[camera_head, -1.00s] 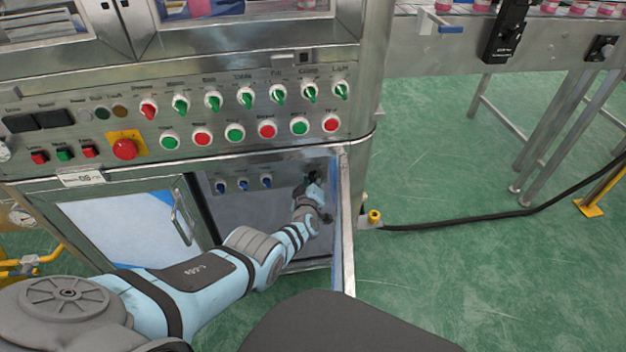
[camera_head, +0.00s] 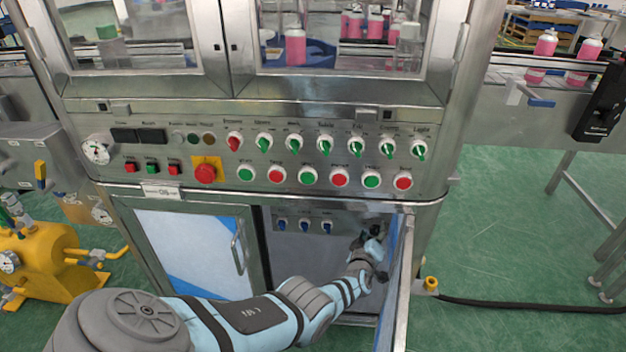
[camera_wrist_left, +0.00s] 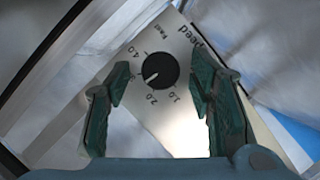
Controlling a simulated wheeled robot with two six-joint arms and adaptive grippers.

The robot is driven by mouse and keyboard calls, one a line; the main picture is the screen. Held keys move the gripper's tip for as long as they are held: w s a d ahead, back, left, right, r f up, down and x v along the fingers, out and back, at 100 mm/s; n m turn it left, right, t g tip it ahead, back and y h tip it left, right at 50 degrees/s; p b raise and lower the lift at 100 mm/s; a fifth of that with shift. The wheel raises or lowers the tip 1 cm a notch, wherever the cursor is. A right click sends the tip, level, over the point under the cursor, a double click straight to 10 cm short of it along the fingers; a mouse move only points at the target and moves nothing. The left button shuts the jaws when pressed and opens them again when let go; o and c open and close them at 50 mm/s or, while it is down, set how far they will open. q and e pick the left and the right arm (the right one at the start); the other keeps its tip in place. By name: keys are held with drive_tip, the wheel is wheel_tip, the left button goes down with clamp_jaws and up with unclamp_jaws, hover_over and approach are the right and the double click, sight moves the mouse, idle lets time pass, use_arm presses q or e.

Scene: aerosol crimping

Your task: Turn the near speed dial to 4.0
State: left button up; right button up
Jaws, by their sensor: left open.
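The speed dial (camera_wrist_left: 160,71) is a round black knob with a white pointer mark, on a pale plate (camera_wrist_left: 182,128) lettered with "peed". Its mark points left and slightly down in the left wrist view, between the 2.0 and the 4.0 label; a label between these is partly behind a finger. My left gripper (camera_wrist_left: 163,92) is open, one green-grey finger on either side of the knob, apparently not touching it. In the head view my left gripper (camera_head: 379,254) is inside the open lower cabinet, by the door, and the dial cannot be made out. My right gripper is not in view.
The open cabinet door (camera_head: 401,285) stands just right of the gripper. Three small blue knobs (camera_head: 304,226) are on the cabinet's back wall. A panel of red and green switches (camera_head: 310,150) is above. A closed door (camera_head: 195,250) is to the left.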

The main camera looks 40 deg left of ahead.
use_arm(q)
drive_tip(key=n+b, duration=0.1)
drive_tip(key=f+n+t+b, duration=0.1)
drive_tip(key=b, duration=0.1)
drive_tip(key=n+t+b, duration=0.1)
drive_tip(key=n+b, duration=0.1)
drive_tip(key=shift+s+a+f+h, duration=0.15)
drive_tip(key=shift+f+h, duration=0.2)
drive_tip(key=shift+h, duration=0.05)
drive_tip(key=shift+s+r+n+t, duration=0.35)
drive_tip(key=shift+r+n+t, duration=0.05)
drive_tip(key=shift+n, duration=0.2)
drive_tip(key=r+p+v, duration=0.1)
drive_tip(key=p+v, duration=0.8)
drive_tip(key=v, duration=0.5)
drive_tip(key=s+d+f+m+g+h+p, duration=0.1)
drive_tip(key=s+f+m+g+p, duration=0.3)
drive_tip(key=s, duration=0.7)
drive_tip(key=s+d+f+m+g+h+p, duration=0.2)
drive_tip(key=s+f+m+g+p, duration=0.3)
drive_tip(key=s, duration=0.7)
wheel_tip(320, 180, down, 3)
drive_tip(key=m+p, duration=0.3)
drive_tip(key=m, duration=0.1)
drive_tip(key=shift+r+g+h, duration=0.2)
drive_tip(key=shift+g+h, duration=0.1)
drive_tip(key=shift+h, duration=0.1)
drive_tip(key=shift+s+m, duration=0.1)
drive_tip(key=shift+m, duration=0.2)
